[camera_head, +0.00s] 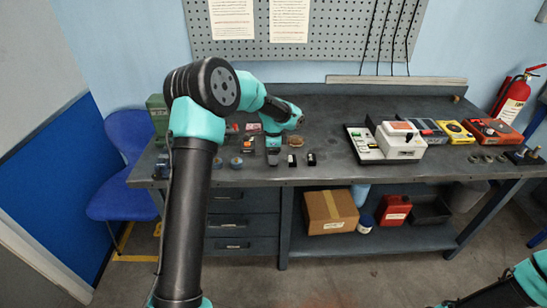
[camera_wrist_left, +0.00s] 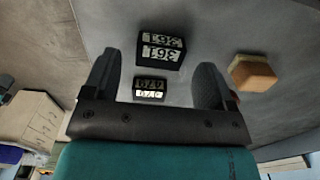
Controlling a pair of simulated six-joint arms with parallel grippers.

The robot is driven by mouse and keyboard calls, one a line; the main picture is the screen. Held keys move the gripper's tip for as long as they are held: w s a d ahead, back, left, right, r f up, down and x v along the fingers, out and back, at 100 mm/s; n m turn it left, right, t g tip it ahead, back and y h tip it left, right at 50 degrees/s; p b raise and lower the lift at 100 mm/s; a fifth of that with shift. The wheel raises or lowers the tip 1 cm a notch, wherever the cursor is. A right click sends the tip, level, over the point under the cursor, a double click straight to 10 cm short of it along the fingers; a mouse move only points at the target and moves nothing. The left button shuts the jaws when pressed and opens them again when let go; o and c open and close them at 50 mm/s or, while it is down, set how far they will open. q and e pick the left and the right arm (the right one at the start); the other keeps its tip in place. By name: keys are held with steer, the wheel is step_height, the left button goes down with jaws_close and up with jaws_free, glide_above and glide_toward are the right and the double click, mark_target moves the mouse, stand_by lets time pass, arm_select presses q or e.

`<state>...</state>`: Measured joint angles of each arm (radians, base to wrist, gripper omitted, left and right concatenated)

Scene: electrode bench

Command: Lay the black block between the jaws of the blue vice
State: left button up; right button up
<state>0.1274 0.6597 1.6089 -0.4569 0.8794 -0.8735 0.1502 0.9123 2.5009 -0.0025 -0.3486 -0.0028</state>
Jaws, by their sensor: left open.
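Two small black blocks with white number labels stand on the grey bench, the left one (camera_head: 291,160) and the right one (camera_head: 311,159). In the left wrist view, one black block (camera_wrist_left: 160,50) reads 361 and the other (camera_wrist_left: 150,88) reads 679. My left gripper (camera_head: 273,153) is open and empty, just left of the blocks. In the left wrist view its fingers (camera_wrist_left: 156,82) lie to either side of the blocks' line, with no visible contact. My right gripper is out of view.
A brown and yellow sponge (camera_head: 296,141) lies behind the blocks; it also shows in the left wrist view (camera_wrist_left: 252,73). Small blue round items (camera_head: 236,162) lie left of the gripper. A white device (camera_head: 400,140) and several meters stand right.

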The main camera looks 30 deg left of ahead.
arm_select(q)
step_height(320, 180, up, 15)
steer(key=shift+s, duration=0.2)
steer(key=shift+o, duration=0.5)
steer(key=shift+f, duration=0.15)
steer(key=shift+d, duration=0.1)
